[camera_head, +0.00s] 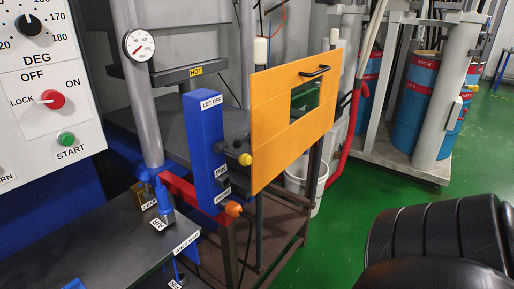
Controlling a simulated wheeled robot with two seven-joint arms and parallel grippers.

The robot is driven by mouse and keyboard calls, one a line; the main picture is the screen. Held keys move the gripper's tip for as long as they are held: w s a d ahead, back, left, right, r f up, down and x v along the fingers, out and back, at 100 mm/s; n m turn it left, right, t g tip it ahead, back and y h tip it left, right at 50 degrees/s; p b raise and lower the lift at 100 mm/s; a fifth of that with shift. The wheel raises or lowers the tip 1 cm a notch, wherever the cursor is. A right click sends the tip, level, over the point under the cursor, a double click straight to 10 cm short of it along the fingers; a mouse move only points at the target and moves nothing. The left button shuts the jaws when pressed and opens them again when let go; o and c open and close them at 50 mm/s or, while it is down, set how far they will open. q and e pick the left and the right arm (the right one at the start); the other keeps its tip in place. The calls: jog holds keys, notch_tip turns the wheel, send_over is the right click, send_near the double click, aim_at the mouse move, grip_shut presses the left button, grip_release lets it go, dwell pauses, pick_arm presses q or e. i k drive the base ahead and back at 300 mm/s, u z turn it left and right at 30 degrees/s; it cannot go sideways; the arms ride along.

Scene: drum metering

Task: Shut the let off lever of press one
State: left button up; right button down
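A blue upright box (205,150) with a LET OFF label (211,102) at its top stands beside the press column, left of the middle. Dark knobs (220,147) stick out from its right side, and a yellow ball knob (245,159) shows just right of them, close to the orange guard panel. I cannot tell which of these belongs to the let off lever or how it is set. An orange fitting (233,209) is at the foot of the box. Neither gripper is in view.
The orange guard panel (275,125) with a black handle stands right of the box. The control panel (45,90) is at the left, above a dark bench (95,240). A white bucket (304,185) and blue-red drums (418,85) stand behind. Green floor (350,220) is open.

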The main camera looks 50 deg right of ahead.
aim_at(245, 160)
jog(key=z, duration=1.65)
jog(key=i, duration=0.45)
jog(key=u, duration=0.2)
